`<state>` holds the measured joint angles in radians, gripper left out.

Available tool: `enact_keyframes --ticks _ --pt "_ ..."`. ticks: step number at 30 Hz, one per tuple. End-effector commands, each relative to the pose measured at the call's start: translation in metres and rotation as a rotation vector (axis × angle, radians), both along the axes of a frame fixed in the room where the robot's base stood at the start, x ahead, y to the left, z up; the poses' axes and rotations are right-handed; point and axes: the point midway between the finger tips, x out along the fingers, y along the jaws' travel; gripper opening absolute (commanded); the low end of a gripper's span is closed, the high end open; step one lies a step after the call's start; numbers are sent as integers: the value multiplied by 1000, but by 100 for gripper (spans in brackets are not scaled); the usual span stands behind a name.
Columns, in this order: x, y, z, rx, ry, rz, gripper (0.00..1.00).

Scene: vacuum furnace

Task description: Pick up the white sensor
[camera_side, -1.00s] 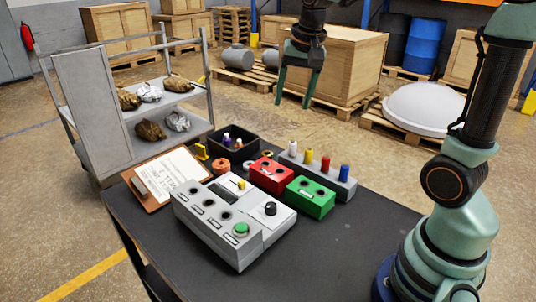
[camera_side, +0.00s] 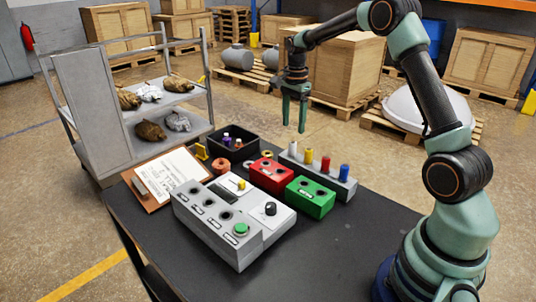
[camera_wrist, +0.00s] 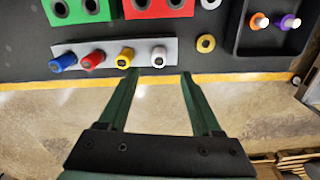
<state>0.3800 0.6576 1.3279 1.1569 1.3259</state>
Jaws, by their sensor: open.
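The white sensor (camera_side: 293,147) stands in the left end of a grey holder (camera_side: 318,175), in a row with yellow, red and blue sensors. In the wrist view the white sensor (camera_wrist: 158,57) is at the right end of the row. My gripper (camera_side: 294,131) points down, open and empty, above and behind the holder in the side view. In the wrist view the open fingers (camera_wrist: 160,78) lie to either side of the white sensor's line, with their tips just short of it. They do not appear to touch it.
A red box (camera_side: 271,176) and a green box (camera_side: 310,197) sit in front of the holder. A grey control unit (camera_side: 233,220) stands nearer. A black bin (camera_side: 233,146) with small sensors lies to the left. The yellow sensor (camera_wrist: 125,57) is close beside the white one.

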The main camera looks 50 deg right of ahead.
Motion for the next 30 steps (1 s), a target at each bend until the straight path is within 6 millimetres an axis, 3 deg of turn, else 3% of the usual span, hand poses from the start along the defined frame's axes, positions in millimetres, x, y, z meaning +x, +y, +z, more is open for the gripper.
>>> enact_keyframes --ticks 3,11,18,28,29,30 --pt "0 1 -17 1 2 2 66" --pt "-1 1 -35 1 2 3 66" --pt "-2 2 -69 1 3 3 66" --pt "-2 2 -77 0 0 3 66" --pt "-2 2 -77 0 -1 3 62" --pt "-2 2 -77 0 -1 3 47"
